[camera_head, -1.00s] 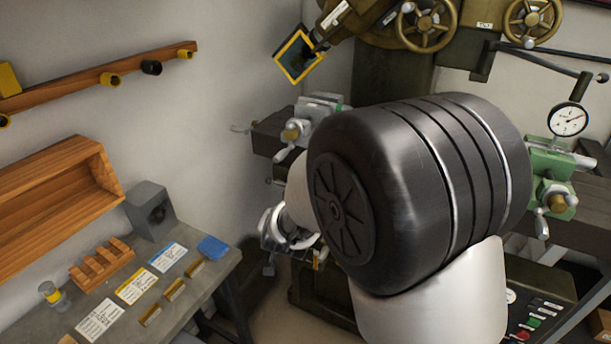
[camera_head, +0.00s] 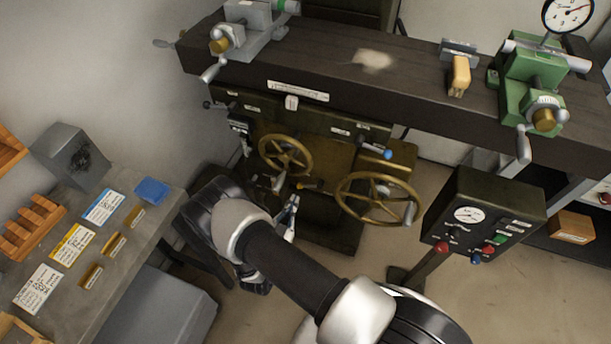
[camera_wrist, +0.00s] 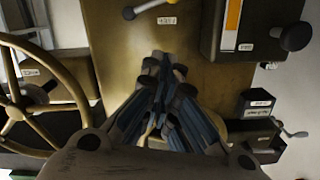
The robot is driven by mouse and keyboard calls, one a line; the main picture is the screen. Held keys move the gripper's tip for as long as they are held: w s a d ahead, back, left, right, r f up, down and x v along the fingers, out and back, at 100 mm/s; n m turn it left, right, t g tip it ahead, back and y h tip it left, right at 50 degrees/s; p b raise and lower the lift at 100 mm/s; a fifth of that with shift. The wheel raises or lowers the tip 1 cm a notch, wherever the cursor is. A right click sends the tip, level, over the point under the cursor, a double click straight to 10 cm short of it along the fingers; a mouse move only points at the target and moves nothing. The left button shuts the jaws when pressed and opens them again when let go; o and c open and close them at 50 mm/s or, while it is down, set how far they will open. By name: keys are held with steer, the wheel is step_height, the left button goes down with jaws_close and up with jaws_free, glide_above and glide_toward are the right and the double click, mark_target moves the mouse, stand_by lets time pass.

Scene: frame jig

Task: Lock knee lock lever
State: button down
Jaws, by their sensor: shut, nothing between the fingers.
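My gripper (camera_head: 292,203) is low in front of the olive knee of the milling machine (camera_head: 325,222), left of the larger brass handwheel. In the wrist view my gripper (camera_wrist: 160,62) is shut and empty, its fingers pointing at the knee's plain face (camera_wrist: 190,75). A black round knob (camera_wrist: 295,38) sticks out from a dark block at upper right. The labels are too small to read, so I cannot tell which part is the knee lock lever.
Brass handwheels (camera_head: 285,155) and (camera_head: 376,199) project from the machine; a handwheel (camera_wrist: 22,112) fills the wrist view's left side. A control box (camera_head: 484,217) stands right. A workbench (camera_head: 150,225) is at left. The dark machine table (camera_head: 420,85) lies above.

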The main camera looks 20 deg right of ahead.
steer(key=b, duration=0.3)
glide_above(300, 187)
steer(key=s, duration=0.3)
steer(key=f, duration=0.2)
steer(key=f+b, duration=0.1)
steer(key=shift+w+a+f, duration=0.15)
steer(key=shift+w+f, duration=0.1)
steer(key=shift+f, duration=0.15)
steer(key=shift+w+f+b, duration=0.2)
steer(key=shift+f+b, duration=0.15)
steer(key=shift+f, duration=0.05)
steer(key=shift+s, duration=0.1)
